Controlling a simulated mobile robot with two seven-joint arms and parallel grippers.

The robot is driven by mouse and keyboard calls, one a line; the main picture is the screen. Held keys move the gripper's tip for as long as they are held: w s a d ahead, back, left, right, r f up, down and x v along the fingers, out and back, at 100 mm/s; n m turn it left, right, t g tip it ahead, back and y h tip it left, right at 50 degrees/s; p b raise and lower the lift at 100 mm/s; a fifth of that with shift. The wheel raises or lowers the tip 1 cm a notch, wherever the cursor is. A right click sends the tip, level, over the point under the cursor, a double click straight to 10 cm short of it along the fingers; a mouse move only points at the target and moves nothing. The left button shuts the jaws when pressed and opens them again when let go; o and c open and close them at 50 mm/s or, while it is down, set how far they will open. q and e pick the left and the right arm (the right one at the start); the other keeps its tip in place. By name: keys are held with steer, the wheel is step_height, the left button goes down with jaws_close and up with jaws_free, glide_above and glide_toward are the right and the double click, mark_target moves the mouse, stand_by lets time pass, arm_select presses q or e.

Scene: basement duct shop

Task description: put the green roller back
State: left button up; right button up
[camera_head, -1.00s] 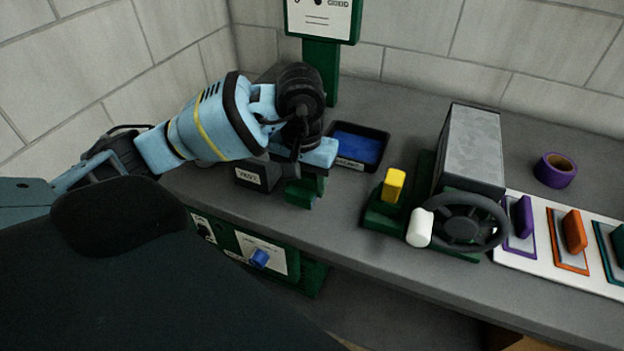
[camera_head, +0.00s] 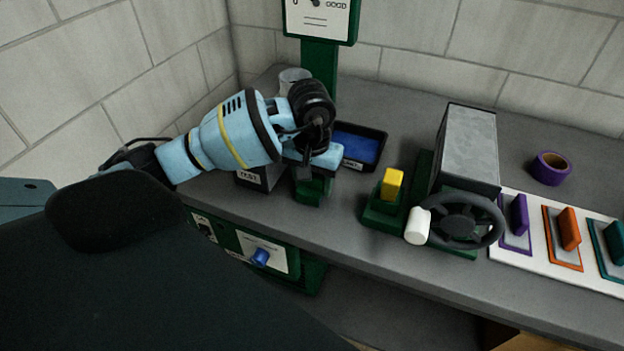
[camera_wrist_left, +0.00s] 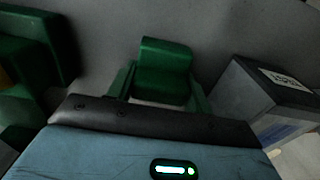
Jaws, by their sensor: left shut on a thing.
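My left gripper (camera_head: 318,165) points down over the left part of the grey bench. It is shut on a green piece, which I take to be the green roller (camera_head: 312,190). In the head view, the gripper covers its upper part. In the left wrist view, the green roller (camera_wrist_left: 165,68) has a rounded top and sits between two green side pieces. I cannot tell whether it touches the bench. My right gripper is not in view.
A labelled grey box (camera_head: 262,178) stands close to the left of my gripper, and a blue-lined tray (camera_head: 378,139) lies behind it. A yellow block (camera_head: 391,184) on a green base and a dark handwheel (camera_head: 466,222) stand to the right. Bench between is clear.

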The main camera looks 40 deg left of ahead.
arm_select(q)
steer(key=shift+f, duration=0.25)
steer(key=o, duration=1.1)
steer(key=shift+r, duration=0.1)
steer(key=shift+r, duration=0.1)
steer(key=r, duration=1.2)
steer(key=shift+s+d, duration=0.1)
steer(key=shift+s, duration=0.15)
